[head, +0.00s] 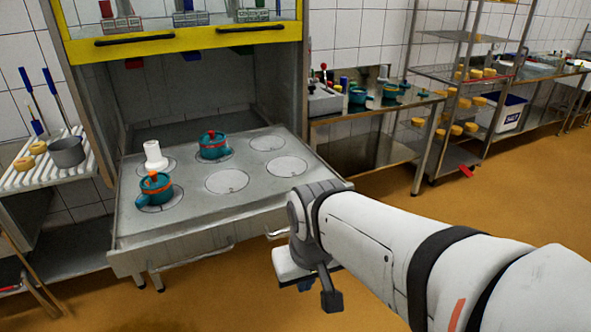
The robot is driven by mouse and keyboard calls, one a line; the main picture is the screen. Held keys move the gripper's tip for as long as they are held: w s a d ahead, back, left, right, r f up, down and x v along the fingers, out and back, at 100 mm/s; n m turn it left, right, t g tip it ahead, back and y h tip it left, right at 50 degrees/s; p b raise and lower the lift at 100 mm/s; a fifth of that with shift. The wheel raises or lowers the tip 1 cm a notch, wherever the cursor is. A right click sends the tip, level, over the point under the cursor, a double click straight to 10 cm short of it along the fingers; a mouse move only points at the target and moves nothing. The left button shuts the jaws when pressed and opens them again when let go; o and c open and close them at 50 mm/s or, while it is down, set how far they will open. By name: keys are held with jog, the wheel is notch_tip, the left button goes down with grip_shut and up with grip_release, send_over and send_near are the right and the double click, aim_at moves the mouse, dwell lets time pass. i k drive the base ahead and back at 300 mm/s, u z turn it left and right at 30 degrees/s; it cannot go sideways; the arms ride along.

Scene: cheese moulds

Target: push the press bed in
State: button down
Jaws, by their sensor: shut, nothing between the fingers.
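The press bed (254,200) is a grey metal slab pulled out toward me from the press cabinet, with several round plates set in its top. Two teal moulds with red-orange bands stand on it, one at the front left (154,190) and one further back (213,146). A white cylinder (155,155) stands at the back left of the bed. A bar handle (192,258) runs along the bed's front. My gripper (305,283) is shut and empty, low near the bed's front right corner. Whether it touches the bed front I cannot tell.
A yellow-framed hood (180,43) hangs above the bed. A ribbed white drain table (48,158) with a pot stands at left. A steel bench (375,106) with more moulds and a rack of cheeses (459,104) stand at right. The orange floor is clear at front.

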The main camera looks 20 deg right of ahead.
aim_at(242, 196)
jog(key=u, duration=0.05)
jog(key=i, duration=1)
